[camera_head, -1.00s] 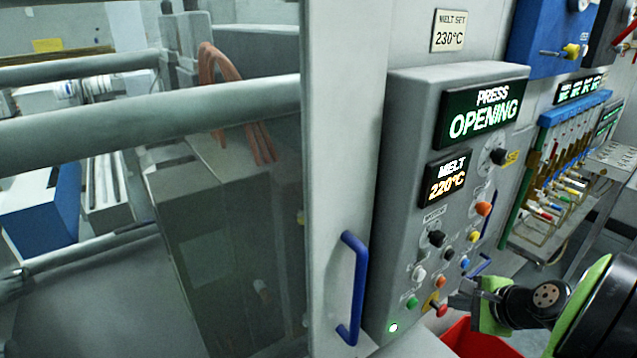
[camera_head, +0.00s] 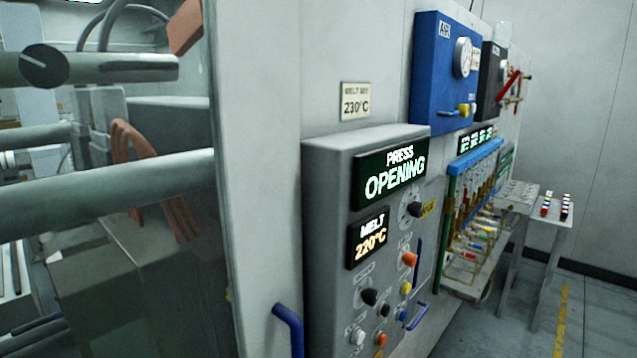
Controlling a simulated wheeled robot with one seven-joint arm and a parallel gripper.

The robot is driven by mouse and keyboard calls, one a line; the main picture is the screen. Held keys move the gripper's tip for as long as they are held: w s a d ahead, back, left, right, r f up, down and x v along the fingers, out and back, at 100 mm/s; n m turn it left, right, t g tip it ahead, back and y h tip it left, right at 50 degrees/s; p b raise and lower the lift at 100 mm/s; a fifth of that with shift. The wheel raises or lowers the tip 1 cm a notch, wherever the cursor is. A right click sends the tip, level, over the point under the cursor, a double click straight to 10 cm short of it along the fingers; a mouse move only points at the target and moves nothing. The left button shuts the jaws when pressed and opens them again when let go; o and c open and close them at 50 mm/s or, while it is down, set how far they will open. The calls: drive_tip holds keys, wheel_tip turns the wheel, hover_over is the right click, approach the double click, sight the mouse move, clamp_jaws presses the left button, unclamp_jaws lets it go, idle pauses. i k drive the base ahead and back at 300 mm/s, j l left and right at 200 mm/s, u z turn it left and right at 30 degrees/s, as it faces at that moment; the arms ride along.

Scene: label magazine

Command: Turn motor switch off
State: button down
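The grey control panel (camera_head: 328,215) stands in the middle of the view. Its upper display (camera_head: 390,178) reads "PRESS OPENING", and the display below (camera_head: 370,238) reads "MELT 220°C". A black knob (camera_head: 369,297) sits under a small label, too blurred to read surely, that may be the motor switch; its setting cannot be told. My gripper is not in view, and the panel's lowest part is cut off.
A blue door handle (camera_head: 289,326) stands out left of the panel. Orange (camera_head: 410,260), yellow (camera_head: 405,287), blue (camera_head: 402,315) and white (camera_head: 357,336) controls surround the knob. A blue box (camera_head: 431,80) and a hose rack (camera_head: 474,158) are to the right. Floor at right is open.

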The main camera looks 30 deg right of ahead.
sight(369, 296)
drive_tip(key=k+l+z, duration=0.1)
drive_tip(key=l, duration=0.25)
drive_tip(key=k+l+z, duration=0.25)
drive_tip(key=l, duration=0.5)
drive_tip(key=k+j, duration=0.05)
drive_tip(key=k, duration=0.05)
